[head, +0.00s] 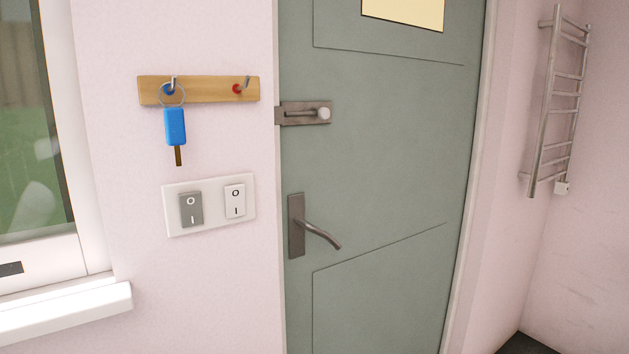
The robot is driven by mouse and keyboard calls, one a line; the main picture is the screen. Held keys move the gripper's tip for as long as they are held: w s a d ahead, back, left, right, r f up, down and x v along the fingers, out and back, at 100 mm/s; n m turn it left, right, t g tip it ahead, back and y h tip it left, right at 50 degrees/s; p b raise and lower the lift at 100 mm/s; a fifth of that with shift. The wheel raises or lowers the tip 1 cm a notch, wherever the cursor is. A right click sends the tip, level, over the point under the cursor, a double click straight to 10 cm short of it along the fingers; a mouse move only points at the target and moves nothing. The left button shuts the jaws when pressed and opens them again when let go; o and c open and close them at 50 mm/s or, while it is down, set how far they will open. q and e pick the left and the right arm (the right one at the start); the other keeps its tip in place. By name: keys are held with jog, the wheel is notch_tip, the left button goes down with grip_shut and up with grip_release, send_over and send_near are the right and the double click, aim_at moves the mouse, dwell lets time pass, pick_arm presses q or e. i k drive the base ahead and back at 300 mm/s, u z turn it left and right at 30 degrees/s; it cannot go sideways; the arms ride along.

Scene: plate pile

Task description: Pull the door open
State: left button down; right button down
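A grey-green door (400,170) stands in the middle of the head view, and it looks closed in its frame. A dark metal lever handle (318,233) sits on a plate at the door's left side, its lever pointing right and slightly down. Above it a slide bolt (305,113) with a pale round knob is mounted at the door's left edge. The knob is at the right end of its slot. A cream-yellow panel (405,12) is partly visible at the door's top. Neither of my grippers shows in this view.
Left of the door, a wooden hook rack (205,90) holds a blue key (175,127). Below it is a double switch plate (208,204). A window (25,120) with a white sill (65,310) is at the far left. A metal towel rail (558,105) hangs on the right wall.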

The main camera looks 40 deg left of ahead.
aim_at(385, 175)
jog(key=z, duration=0.7)
jog(key=i, duration=0.85)
jog(key=u, duration=1.15)
